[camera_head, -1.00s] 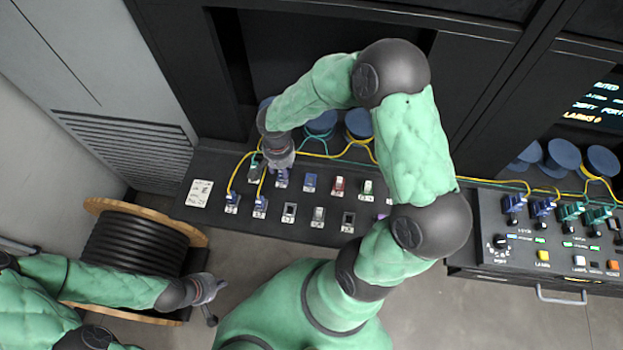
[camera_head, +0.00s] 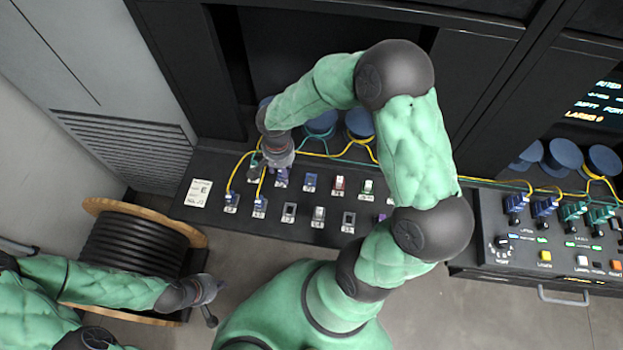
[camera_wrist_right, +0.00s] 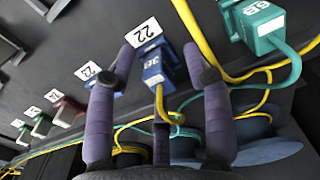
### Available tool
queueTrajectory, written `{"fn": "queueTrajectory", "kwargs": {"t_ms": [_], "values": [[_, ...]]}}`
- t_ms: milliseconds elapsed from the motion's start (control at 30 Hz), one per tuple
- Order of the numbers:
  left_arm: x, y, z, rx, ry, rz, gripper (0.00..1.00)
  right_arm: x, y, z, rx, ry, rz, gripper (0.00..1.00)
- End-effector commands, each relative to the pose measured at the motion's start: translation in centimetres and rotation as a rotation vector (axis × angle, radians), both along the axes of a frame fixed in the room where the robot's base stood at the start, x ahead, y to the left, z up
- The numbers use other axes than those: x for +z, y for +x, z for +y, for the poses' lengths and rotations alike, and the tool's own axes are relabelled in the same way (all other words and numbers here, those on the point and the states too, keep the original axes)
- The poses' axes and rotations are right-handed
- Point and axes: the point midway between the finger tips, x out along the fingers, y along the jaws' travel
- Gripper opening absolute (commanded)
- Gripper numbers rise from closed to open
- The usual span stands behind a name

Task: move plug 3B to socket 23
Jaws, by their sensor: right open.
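My right gripper (camera_wrist_right: 162,57) is open, its two purple fingers on either side of a blue plug (camera_wrist_right: 157,72) with a yellow cable, by the label 22. I cannot tell whether the fingers touch it. A green plug (camera_wrist_right: 262,26) with a teal cable at the upper right bears a label that seems to read 3B; it stands outside the fingers. The label 23 (camera_wrist_right: 92,71) shows to the left, with its blue socket partly hidden behind the left finger. In the head view my right gripper (camera_head: 278,158) is over the panel's back row. My left gripper (camera_head: 212,293) hangs by the cable drum; its jaws are unclear.
The black panel (camera_head: 190,218) carries several sockets in two rows. Yellow and teal cables loop close behind the right gripper. A cable drum (camera_head: 130,250) stands at the left. A console (camera_head: 520,262) with knobs and buttons is at the right.

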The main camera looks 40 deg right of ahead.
Motion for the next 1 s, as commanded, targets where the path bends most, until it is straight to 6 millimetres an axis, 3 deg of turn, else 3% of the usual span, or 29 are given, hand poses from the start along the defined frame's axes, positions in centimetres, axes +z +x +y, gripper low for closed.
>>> {"fn": "queueTrajectory", "kwargs": {"t_ms": [200,400,1000], "values": [[0.0,0.0,0.0,0.000,0.000,0.000,0.00,0.0,0.0,0.0,0.000,0.000,0.000,0.51],[0.0,0.0,0.0,0.000,0.000,0.000,0.00,0.0,0.0,0.0,0.000,0.000,0.000,0.00],[0.7,0.0,0.0,0.000,0.000,0.000,0.00,1.1,0.2,0.1,-0.002,0.003,-0.007,0.00]]}}
